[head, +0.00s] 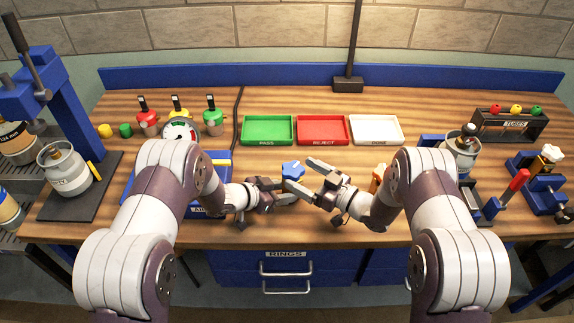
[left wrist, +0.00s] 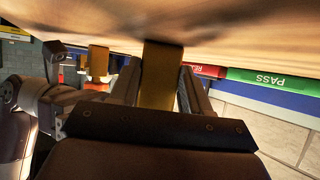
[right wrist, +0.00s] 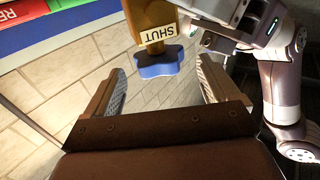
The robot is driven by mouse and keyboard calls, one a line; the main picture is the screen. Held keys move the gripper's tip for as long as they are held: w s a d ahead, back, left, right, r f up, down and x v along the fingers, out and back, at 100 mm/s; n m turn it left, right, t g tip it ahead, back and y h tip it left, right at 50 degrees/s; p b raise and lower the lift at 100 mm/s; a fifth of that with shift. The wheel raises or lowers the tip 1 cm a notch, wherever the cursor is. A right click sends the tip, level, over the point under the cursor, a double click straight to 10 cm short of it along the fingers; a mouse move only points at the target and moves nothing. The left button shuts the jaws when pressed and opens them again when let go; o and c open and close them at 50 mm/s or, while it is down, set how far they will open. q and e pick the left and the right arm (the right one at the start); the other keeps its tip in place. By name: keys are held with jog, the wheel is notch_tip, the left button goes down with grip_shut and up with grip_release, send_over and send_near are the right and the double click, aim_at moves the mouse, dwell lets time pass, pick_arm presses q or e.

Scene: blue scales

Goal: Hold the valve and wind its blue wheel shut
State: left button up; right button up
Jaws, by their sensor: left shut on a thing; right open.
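The valve has a brass-coloured body (right wrist: 148,18) with a "SHUT" label and a blue lobed wheel (right wrist: 158,62), both in the right wrist view. The wheel also shows in the head view (head: 293,170), above the front of the bench. My left gripper (head: 279,190) is shut on the valve body, which shows between its fingers in the left wrist view (left wrist: 160,75). My right gripper (head: 305,180) is open, its fingertips close to the wheel. In the right wrist view the wheel lies ahead, between the lines of the two fingers; I see no contact. The grippers partly hide the valve in the head view.
Green (head: 267,130), red (head: 323,130) and white (head: 376,130) trays stand behind the grippers. A round gauge (head: 181,130) is at the left. An orange-yellow piece (head: 377,178) stands beside my right arm. A lever tool (head: 510,190) is at the right.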

aim_at(290, 163)
jog(key=x, duration=0.6)
jog(key=c, duration=1)
jog(key=shift+m+t+h, duration=0.4)
jog(key=shift+m+t, duration=0.1)
jog(key=shift+w+d+m+t+h, duration=0.1)
jog(key=shift+m+t+h, duration=0.8)
jog(key=shift+t+h, duration=0.1)
jog(key=shift+w+d+m+t+h, duration=0.1)
jog(key=shift+m+t+h, duration=0.7)
jog(key=shift+h, duration=0.35)
jog(key=shift+w+d+m+t+h, duration=0.15)
jog(key=shift+m+t+h, duration=0.45)
jog(key=shift+m+h, duration=0.45)
